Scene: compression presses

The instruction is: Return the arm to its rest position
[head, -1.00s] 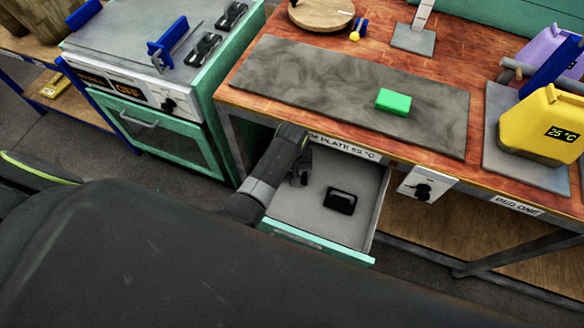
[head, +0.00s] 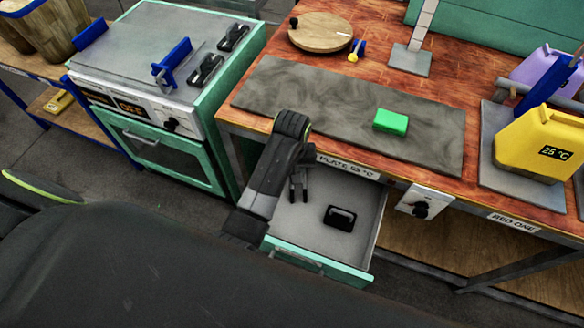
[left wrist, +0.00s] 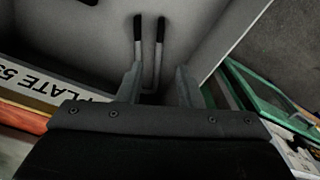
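My left arm reaches over the open drawer (head: 359,245) under the bench. Its gripper (head: 299,188) points down over the drawer's left part, left of a black handled block (head: 340,217) lying on the drawer floor. That view shows the pale drawer interior and part of the plate label (left wrist: 45,90). My right gripper is in neither view.
A green block (head: 391,121) lies on the grey plate (head: 290,95) on the bench. A yellow container (head: 540,140) reading 25 °C stands at the right. A teal oven-like unit (head: 165,150) stands left of the drawer, with blue clamps (head: 173,62) on top.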

